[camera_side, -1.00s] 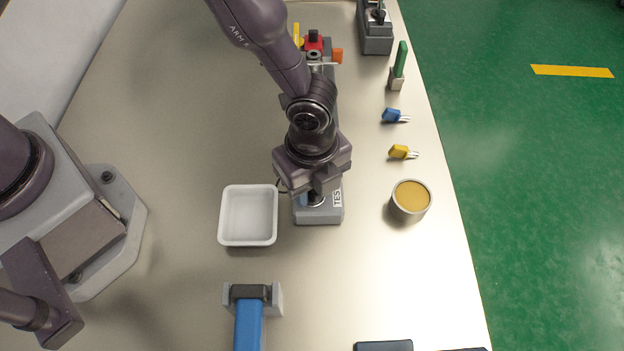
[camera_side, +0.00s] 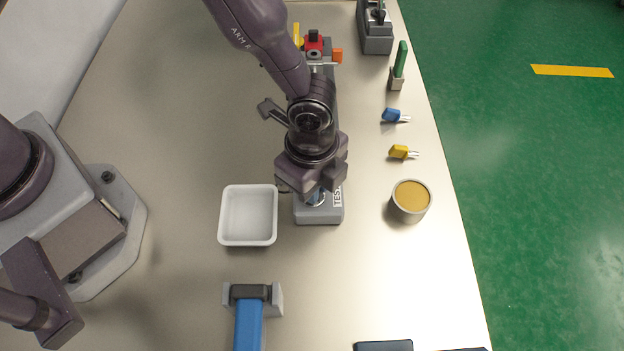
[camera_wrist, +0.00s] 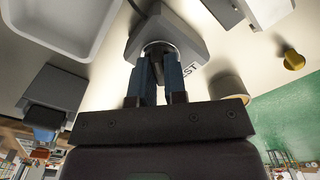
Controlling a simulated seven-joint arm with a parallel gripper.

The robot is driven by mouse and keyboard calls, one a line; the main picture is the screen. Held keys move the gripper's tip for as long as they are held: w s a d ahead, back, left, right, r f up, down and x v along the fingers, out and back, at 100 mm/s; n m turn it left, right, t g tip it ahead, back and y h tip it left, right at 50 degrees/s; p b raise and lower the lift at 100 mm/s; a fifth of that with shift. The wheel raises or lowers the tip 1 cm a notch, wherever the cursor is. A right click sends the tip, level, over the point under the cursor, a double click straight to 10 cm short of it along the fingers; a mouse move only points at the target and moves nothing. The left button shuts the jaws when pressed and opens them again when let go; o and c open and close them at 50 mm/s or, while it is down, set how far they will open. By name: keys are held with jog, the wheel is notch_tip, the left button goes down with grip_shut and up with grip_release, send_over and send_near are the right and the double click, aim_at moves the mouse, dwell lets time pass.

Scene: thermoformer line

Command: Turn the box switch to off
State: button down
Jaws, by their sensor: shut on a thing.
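The box switch is a grey box with a white label reading "TEST" (camera_side: 318,216), on the bench under my wrist; it also shows in the wrist view (camera_wrist: 196,32). Its round knob sits on the top face, mostly hidden by my fingers. My gripper (camera_wrist: 160,58) points down at the box, its blue fingers closed on the knob from both sides. In the side view the wrist hides most of the gripper and the far part of the box. I cannot read the knob's pointer position.
A white tray (camera_side: 248,242) stands just left of the box. A round tin with an amber top (camera_side: 410,196) stands to the right. Yellow (camera_side: 399,152) and blue (camera_side: 391,115) plugs lie near the right edge. A blue-handled tool in a grey holder (camera_side: 250,322) is in front.

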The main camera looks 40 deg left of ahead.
jog(key=n, duration=0.4)
jog(key=shift+n, duration=2)
jog(key=c, duration=1.2)
grip_release()
jog(key=shift+o, duration=0.2)
notch_tip(320, 180, up, 13)
